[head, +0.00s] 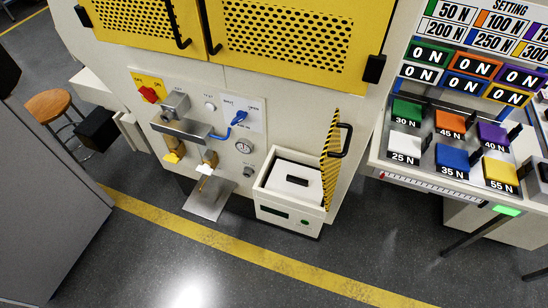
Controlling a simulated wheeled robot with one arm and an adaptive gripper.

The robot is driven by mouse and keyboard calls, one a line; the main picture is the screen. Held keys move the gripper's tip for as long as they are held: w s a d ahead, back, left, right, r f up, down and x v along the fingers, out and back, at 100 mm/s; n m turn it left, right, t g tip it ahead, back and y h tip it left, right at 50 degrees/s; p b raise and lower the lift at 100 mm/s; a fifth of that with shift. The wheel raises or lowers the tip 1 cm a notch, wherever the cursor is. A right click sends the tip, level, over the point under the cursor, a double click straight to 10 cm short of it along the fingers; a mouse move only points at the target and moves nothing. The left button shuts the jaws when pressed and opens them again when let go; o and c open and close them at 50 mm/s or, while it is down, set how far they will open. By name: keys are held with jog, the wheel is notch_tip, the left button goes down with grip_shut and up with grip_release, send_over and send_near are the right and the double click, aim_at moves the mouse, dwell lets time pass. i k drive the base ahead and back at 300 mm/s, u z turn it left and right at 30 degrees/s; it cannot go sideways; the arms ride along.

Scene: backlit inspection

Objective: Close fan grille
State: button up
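No part is labelled as the fan grille. A yellow-and-black striped panel (330,155) with a black handle (345,140) stands upright, seen nearly edge-on, at the right side of a white open-topped box (287,212). A white block with a dark slot lies inside this box. Above, two yellow perforated doors with black handles, the left door (143,22) and the right door (290,38), sit flush on the machine front. I cannot tell which of these is the fan grille. My gripper is not in view.
Left of the box are a red knob (149,94), a blue lever (240,118), a gauge (244,147) and a protruding metal bar (181,131). A bench with coloured weight blocks (451,160) stands right. A stool (48,105) is far left. The floor in front is clear.

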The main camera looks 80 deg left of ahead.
aim_at(330, 162)
jog(key=u, duration=2.3)
jog(key=k, duration=0.55)
jog(key=u, duration=0.75)
jog(key=i, duration=0.9)
jog(key=z, duration=0.45)
